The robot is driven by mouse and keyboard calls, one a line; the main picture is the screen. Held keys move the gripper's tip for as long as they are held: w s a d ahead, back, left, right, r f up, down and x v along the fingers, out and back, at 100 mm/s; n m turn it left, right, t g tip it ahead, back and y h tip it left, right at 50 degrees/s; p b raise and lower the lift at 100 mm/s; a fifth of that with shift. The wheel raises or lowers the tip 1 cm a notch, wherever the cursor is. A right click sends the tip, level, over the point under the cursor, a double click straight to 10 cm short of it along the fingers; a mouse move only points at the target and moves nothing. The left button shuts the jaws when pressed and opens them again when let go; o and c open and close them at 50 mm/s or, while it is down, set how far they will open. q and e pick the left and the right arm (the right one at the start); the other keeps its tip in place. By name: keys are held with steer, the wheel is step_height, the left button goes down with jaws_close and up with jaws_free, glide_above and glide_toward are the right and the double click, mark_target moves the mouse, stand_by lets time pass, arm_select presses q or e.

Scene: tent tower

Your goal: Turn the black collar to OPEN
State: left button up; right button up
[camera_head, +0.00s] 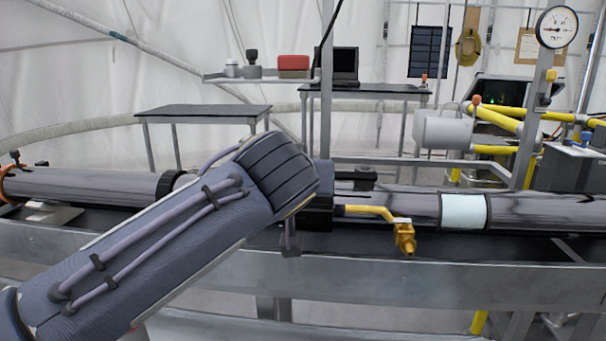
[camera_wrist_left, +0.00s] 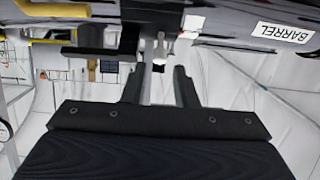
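A black collar (camera_head: 321,213) sits around the long grey barrel (camera_head: 400,203) in the head view, partly hidden by my left arm. The wrist view is upside down. There the black collar (camera_wrist_left: 150,12) crosses the top middle, beside a white label reading BARREL (camera_wrist_left: 283,32). My left gripper (camera_wrist_left: 158,75) has its two dark fingers apart, with a clear gap between them. The fingers point toward the collar; I cannot tell whether they touch it. In the head view my left arm hides the fingers. No OPEN mark is readable. My right gripper is not in view.
A yellow bent handle (camera_head: 404,236) hangs off the barrel just right of the collar. A pale band (camera_head: 463,211) wraps the barrel further right. A metal rail (camera_head: 430,270) runs along the front. A gauge (camera_head: 557,27) and upright posts stand at the right.

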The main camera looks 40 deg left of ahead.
arm_select(q)
steer(key=v, duration=0.3)
steer(key=shift+s+d, duration=0.1)
steer(key=shift+s, duration=0.1)
stand_by(0.4)
